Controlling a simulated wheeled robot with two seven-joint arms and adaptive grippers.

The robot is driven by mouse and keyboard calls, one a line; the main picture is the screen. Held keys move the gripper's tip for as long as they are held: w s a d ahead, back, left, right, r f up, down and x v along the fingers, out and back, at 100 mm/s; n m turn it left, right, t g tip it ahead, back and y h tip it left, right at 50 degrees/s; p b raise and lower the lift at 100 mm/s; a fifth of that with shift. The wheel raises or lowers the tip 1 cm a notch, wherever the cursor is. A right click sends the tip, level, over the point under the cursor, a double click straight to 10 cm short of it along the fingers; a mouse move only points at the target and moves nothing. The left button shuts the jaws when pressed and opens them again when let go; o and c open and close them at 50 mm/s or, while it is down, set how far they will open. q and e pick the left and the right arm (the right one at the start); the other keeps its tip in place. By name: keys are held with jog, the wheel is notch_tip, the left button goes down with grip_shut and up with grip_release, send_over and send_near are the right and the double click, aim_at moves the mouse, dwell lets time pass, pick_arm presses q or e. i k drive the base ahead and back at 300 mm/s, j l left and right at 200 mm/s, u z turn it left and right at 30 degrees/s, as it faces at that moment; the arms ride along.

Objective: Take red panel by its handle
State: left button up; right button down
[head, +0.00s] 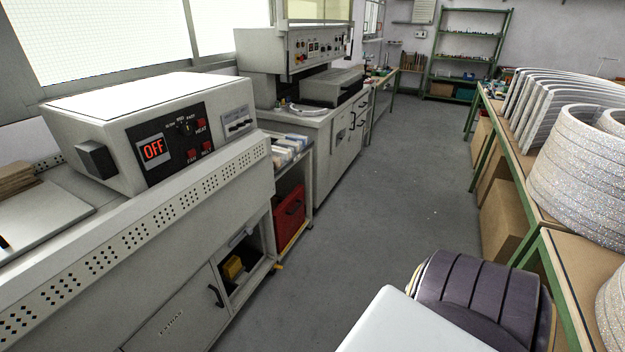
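A red panel (289,212) stands upright low down between the two pale machine cabinets, left of the picture's middle. It sits beneath a shelf that carries several small boxes. A dark handle (293,207) shows on its face. Nothing touches the handle in this view. Neither of my grippers is in view.
A pale machine (160,135) with an OFF display and a perforated front runs along the left. A yellow object (232,267) lies in its open lower bay. The grey floor (375,200) is clear. At right, a green-framed bench (530,195) carries glittery arcs (580,175).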

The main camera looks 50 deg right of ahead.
aim_at(288, 217)
jog(key=z, duration=1.4)
